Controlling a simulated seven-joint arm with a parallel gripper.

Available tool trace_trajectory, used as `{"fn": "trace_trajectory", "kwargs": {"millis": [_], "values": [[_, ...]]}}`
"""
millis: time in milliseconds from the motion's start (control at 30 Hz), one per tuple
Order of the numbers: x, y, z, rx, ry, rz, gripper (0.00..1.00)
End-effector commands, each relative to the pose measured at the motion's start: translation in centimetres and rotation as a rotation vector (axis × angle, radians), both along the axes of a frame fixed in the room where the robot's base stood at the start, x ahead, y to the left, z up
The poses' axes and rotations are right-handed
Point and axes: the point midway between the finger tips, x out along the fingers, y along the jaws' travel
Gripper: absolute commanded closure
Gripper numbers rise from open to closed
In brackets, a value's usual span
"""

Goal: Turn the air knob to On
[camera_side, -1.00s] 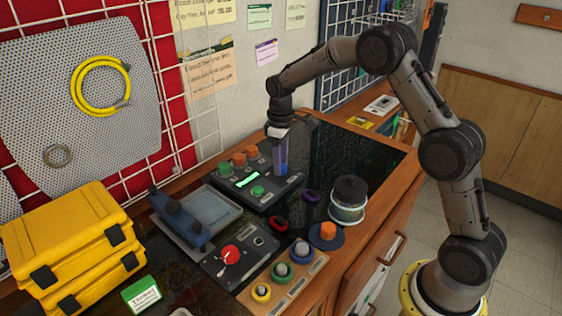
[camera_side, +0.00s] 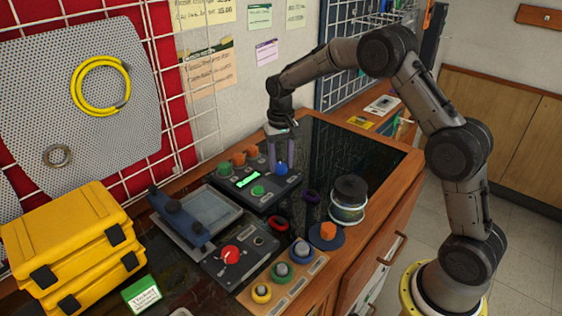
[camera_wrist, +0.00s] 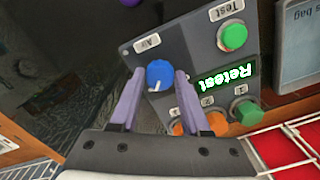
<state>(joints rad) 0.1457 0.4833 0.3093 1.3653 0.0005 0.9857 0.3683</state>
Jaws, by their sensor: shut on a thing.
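The air knob is blue, with a white pointer line, and sits beside the "Air" label on a grey control panel (camera_side: 270,199). In the wrist view the knob (camera_wrist: 160,74) lies between my two purple fingers, and its pointer line runs toward the bottom of the picture. My gripper (camera_wrist: 160,78) points down at the panel and is shut on the knob, one finger on each side. In the side view the blue knob (camera_side: 281,169) shows between the fingertips of my gripper (camera_side: 281,163). Any "On" marking cannot be made out.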

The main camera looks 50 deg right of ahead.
Motion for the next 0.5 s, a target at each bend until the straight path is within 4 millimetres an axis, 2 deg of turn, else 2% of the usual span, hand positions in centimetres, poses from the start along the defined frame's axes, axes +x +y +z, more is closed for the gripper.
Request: {"fn": "trace_trajectory", "kwargs": {"millis": [500], "values": [[0.28,-0.05,0.35,-0.002,-0.011,-0.091,1.00]]}}
